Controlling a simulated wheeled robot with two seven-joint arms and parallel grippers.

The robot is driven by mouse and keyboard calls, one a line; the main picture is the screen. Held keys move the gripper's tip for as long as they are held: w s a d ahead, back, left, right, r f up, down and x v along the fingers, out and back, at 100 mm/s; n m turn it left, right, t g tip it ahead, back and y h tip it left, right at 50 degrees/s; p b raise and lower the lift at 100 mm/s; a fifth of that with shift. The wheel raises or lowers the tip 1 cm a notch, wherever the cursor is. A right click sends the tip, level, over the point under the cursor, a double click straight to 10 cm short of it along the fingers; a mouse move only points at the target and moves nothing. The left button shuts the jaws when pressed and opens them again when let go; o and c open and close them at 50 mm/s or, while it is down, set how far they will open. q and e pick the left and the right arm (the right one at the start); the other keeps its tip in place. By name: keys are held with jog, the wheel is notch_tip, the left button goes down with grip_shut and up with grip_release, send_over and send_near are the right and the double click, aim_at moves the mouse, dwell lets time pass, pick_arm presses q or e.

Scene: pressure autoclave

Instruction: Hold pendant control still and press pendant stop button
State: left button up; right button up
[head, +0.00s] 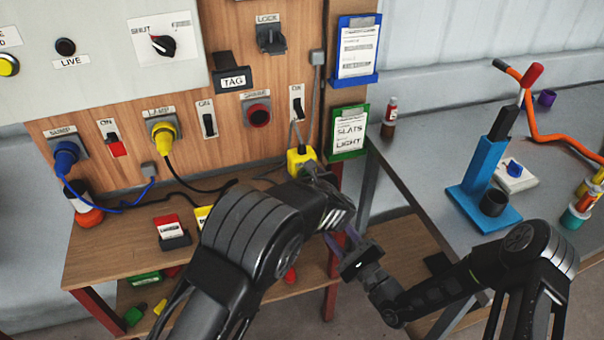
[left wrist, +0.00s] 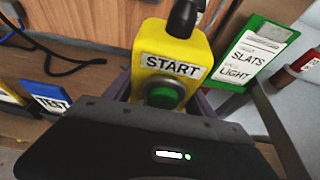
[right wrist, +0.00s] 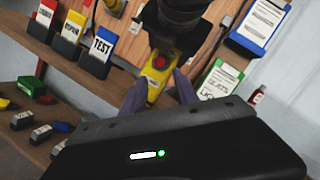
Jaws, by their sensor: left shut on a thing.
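The yellow pendant control (head: 298,158) hangs from a grey cable in front of the wooden panel. In the left wrist view the pendant (left wrist: 172,48) shows a START label and a green button (left wrist: 165,95). My left gripper (head: 312,170) is shut on the pendant, with a finger on either side of it. In the right wrist view the pendant (right wrist: 154,78) lies beyond my right fingertips, with a red button (right wrist: 160,62) on it, partly hidden by my left arm. My right gripper (head: 345,238) is open and empty, below and right of the pendant.
A blue holder (head: 357,50) and a green holder (head: 348,133) with cards are mounted right of the pendant. Plugs, switches and cords fill the panel behind it. A wooden shelf (head: 120,236) with card blocks stands below. A grey table (head: 430,165) stands at the right.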

grip_shut()
dwell(1.6)
